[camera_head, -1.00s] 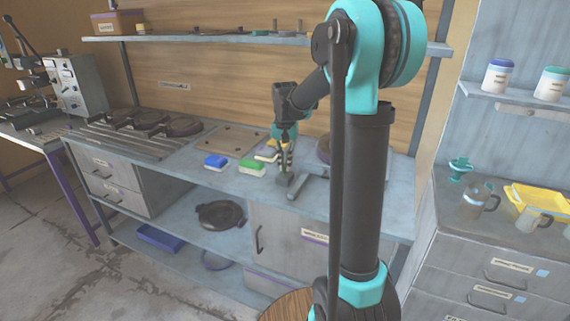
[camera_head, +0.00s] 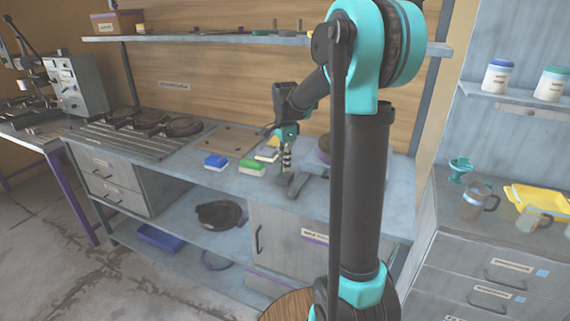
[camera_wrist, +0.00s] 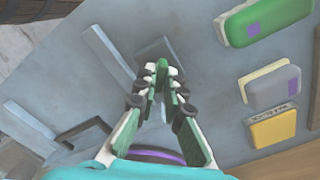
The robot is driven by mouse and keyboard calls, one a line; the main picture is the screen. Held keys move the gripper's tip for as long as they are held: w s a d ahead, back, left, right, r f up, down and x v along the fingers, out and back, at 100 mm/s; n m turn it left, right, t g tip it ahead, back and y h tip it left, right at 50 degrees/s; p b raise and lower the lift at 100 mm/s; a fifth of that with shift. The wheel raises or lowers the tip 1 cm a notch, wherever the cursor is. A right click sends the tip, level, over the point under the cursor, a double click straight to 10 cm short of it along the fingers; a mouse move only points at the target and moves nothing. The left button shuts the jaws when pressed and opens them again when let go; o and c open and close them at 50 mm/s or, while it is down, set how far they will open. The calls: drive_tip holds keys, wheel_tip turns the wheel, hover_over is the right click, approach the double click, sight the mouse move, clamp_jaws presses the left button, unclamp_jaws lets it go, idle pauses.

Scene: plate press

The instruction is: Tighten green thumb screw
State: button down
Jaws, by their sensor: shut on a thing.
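My gripper (camera_wrist: 162,85) points down over the workbench, with its fingertips together on a small green piece, the green thumb screw (camera_wrist: 161,74). The fingers hide most of the screw. Below the tips lies a grey metal fixture (camera_wrist: 158,50). I cannot tell how deep the screw sits in it. In the head view my gripper (camera_head: 287,166) is small, above the grey fixture (camera_head: 299,183) on the bench; the screw cannot be made out there.
A green block (camera_wrist: 265,20), a grey block (camera_wrist: 270,90) and a yellow block (camera_wrist: 273,129) lie right of my gripper in the wrist view. A blue block (camera_head: 215,161) lies on the bench (camera_head: 225,180). A shelf (camera_head: 240,40) runs above.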

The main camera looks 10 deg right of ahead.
drive_tip(key=m, duration=0.4)
drive_tip(key=shift+m, duration=0.3)
drive_tip(key=m, duration=0.4)
drive_tip(key=shift+m, duration=0.3)
drive_tip(key=c, duration=1.6)
unclamp_jaws()
drive_tip(key=shift+r, duration=0.1)
wheel_tip(320, 180, up, 12)
drive_tip(key=shift+f, duration=0.1)
drive_tip(key=shift+s, duration=0.1)
